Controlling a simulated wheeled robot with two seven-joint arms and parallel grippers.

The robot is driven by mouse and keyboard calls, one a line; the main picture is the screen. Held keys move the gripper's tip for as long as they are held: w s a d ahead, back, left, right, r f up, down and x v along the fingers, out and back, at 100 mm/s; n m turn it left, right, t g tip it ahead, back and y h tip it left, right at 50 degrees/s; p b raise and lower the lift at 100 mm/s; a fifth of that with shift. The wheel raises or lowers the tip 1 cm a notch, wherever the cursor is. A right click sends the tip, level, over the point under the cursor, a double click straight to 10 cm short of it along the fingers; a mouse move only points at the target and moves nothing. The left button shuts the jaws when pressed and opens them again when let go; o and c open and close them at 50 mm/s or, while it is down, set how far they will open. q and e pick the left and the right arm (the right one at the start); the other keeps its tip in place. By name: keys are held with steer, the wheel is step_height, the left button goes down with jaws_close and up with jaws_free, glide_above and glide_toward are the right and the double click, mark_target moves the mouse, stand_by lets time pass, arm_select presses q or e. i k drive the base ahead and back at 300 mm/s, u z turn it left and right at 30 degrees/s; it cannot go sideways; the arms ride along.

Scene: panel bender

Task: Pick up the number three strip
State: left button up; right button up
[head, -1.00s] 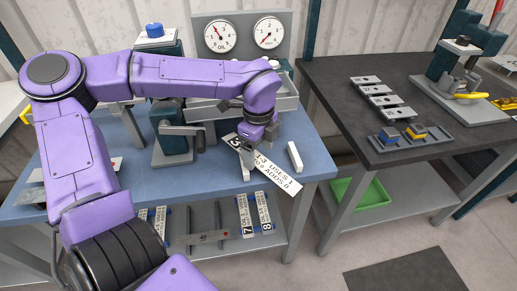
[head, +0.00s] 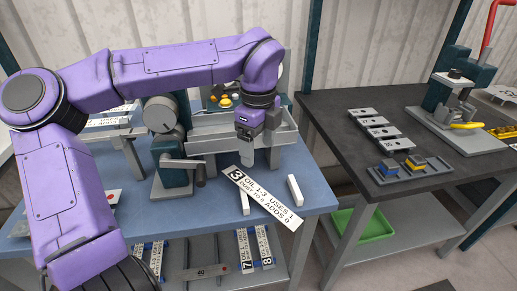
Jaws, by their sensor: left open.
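The number three strip (head: 262,197) is a white label strip with a black "3" block at its upper left end and printed text. It lies slanted at the front right of the blue bench, its lower right end reaching the front edge. Small white blocks stand by it, one partly hidden under the strip and one (head: 295,189) to its right. My left gripper (head: 261,160) is open and empty, pointing down behind and above the strip, apart from it. My right gripper is out of view.
A grey tray (head: 222,141) and a teal press with a lever (head: 180,165) stand behind and left of the strip. Strips numbered 7 (head: 245,250) and 8 (head: 263,247) are on the lower shelf. A dark bench (head: 345,130) holding several small plates stands to the right.

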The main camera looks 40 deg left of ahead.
mark_target(287, 218)
steer(key=k, duration=1)
